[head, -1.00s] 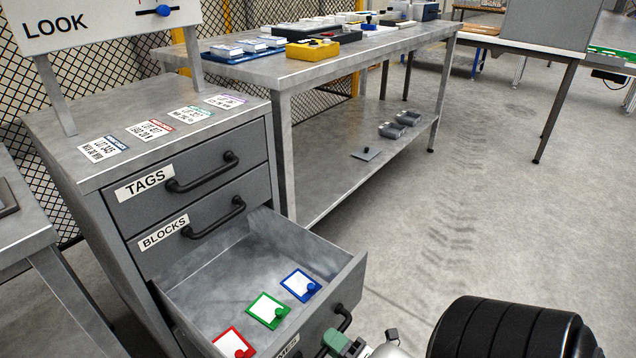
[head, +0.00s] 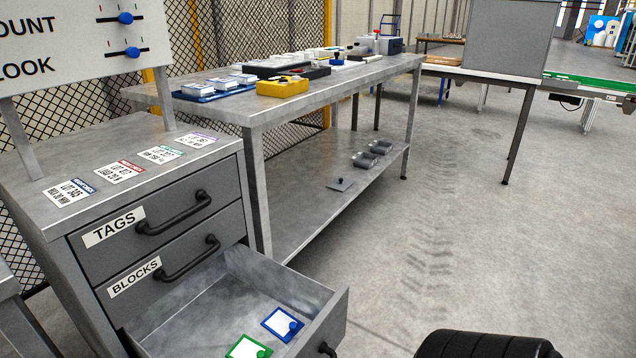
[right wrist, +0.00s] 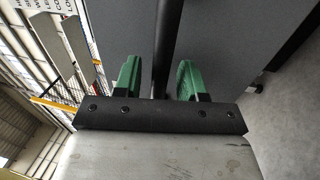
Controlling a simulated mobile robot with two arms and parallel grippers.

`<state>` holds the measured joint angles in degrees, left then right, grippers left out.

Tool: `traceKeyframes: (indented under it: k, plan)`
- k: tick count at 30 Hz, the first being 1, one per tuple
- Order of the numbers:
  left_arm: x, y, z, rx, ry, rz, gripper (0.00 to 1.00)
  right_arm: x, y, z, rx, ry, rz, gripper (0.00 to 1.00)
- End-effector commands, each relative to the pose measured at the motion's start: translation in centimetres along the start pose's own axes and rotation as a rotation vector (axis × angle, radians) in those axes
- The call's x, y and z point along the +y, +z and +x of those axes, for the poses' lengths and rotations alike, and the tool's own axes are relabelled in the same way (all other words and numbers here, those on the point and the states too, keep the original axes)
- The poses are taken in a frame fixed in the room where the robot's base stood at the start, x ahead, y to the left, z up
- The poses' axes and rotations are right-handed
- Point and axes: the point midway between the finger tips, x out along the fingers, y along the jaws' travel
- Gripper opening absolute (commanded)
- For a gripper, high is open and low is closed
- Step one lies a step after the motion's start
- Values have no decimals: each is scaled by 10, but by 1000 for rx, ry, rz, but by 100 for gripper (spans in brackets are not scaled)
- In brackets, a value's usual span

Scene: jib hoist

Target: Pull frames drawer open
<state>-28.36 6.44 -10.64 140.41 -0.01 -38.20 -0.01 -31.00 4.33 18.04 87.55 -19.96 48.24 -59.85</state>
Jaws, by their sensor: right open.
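The frames drawer (head: 318,318) is the lowest drawer in view of the grey cabinet and stands pulled out. Inside it lie a blue-edged frame (head: 281,325) and a green-edged frame (head: 248,348), the latter cut by the picture's bottom edge. The end of the drawer's black handle (head: 327,349) shows at the bottom of the head view. In the right wrist view my right gripper (right wrist: 160,65) is open, its two green fingers on either side of a dark handle bar (right wrist: 164,40), with gaps beside it. My left gripper is not in view.
The tags drawer (head: 208,195) and the blocks drawer (head: 190,268) above are shut. Several printed tags lie on the cabinet top (head: 130,150). A grey workbench (head: 300,78) stands beside the cabinet. The floor (head: 460,230) to the right is clear.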

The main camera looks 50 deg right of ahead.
Motion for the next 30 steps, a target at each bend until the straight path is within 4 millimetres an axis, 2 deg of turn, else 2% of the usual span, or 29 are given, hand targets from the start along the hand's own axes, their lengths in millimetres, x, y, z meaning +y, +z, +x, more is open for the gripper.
traceKeyframes:
  k: [5,12,16,21,30]
  plan:
    - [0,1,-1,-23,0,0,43,0,0,-22,-2,-5,1,41]
    - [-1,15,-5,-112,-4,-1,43,-1,0,-71,-3,-6,2,41]
    - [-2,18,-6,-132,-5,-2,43,-1,0,-92,-2,-5,1,41]
    - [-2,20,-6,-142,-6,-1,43,0,0,-106,-1,-3,0,41]
    - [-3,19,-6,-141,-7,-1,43,0,0,-108,-1,-1,0,41]
